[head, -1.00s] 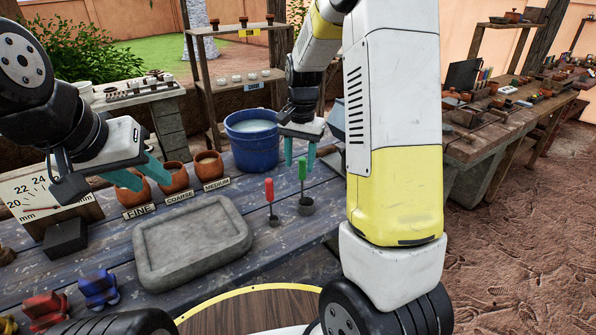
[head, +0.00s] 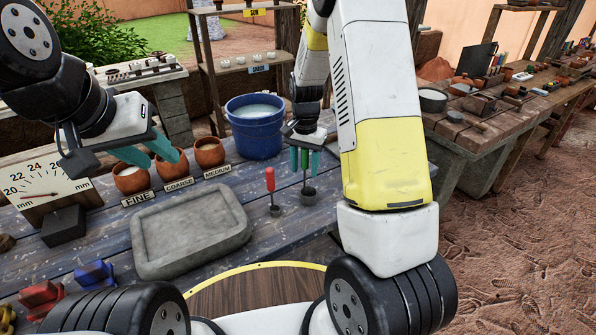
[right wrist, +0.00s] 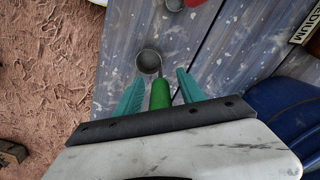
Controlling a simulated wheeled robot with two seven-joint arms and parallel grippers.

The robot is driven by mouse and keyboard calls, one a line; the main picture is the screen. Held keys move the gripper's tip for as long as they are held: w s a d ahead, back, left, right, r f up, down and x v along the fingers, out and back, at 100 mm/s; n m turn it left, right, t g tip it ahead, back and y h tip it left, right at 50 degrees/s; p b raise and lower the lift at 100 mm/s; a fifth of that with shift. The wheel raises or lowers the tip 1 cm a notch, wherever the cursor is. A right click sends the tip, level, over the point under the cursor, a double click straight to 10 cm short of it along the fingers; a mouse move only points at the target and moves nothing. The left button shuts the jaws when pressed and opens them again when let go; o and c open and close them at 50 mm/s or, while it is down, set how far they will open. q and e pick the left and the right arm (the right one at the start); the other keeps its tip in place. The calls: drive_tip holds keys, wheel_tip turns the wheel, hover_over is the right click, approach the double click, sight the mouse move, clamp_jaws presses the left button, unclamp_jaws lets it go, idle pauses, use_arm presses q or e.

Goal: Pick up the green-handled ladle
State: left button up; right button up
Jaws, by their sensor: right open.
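The green-handled ladle (head: 305,165) stands upright on the blue table, its dark cup (head: 308,195) at the bottom. In the right wrist view its green handle (right wrist: 160,95) lies between the two teal fingers, with the grey cup (right wrist: 149,61) beyond. My right gripper (head: 304,161) is open around the handle, one finger on each side, with gaps visible in the wrist view. In the head view the gripper partly covers the handle. My left gripper (head: 155,157) is over the pots at the left, fingers apart and empty.
A red-handled ladle (head: 270,180) stands just left of the green one. A blue bucket (head: 254,140) is behind. A grey stone tray (head: 190,240) fills the middle of the table. Clay pots (head: 209,152) stand behind it.

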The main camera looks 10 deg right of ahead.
drive_tip(key=shift+f, duration=0.2)
clamp_jaws()
idle(1.3)
